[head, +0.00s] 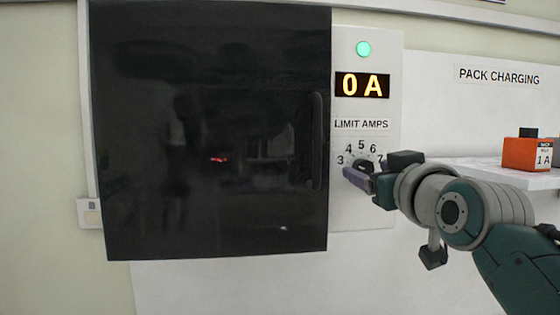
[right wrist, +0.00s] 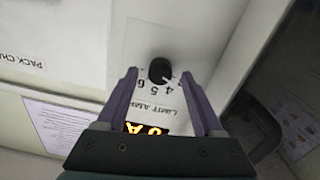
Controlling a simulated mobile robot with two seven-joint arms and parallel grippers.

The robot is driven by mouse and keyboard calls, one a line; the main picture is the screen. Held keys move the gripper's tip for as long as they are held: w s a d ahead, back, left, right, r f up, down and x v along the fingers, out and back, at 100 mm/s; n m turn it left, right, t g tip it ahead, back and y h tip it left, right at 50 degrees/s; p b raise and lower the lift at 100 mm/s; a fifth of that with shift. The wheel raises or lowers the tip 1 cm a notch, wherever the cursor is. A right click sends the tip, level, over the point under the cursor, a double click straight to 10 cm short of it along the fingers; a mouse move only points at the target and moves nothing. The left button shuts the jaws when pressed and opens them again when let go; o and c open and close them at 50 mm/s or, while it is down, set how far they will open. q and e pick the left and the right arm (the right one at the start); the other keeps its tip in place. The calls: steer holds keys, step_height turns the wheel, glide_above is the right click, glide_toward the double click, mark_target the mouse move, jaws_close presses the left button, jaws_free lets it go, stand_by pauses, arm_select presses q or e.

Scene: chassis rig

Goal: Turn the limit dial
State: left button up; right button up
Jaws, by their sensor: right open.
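The limit dial (right wrist: 160,70) is a small black knob on a white panel under the label "LIMIT AMPS" (head: 361,125), with numbers around it. In the head view my right gripper (head: 358,174) partly hides it. In the right wrist view my open right gripper (right wrist: 160,73) has one finger on each side of the dial, with visible gaps and nothing held. A white pointer mark shows on the knob near the 4, but the exact setting is unclear. The amber display (head: 362,85) above reads 0 A. My left gripper is not in view.
A large dark glossy door (head: 200,120) with a vertical handle (head: 316,140) stands left of the panel. On the right, a white shelf (head: 480,172) bears an orange pack (head: 520,154) below a "PACK CHARGING" sign (head: 498,76).

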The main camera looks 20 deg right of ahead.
steer(key=shift+w, duration=0.25)
jaws_close()
stand_by(0.5)
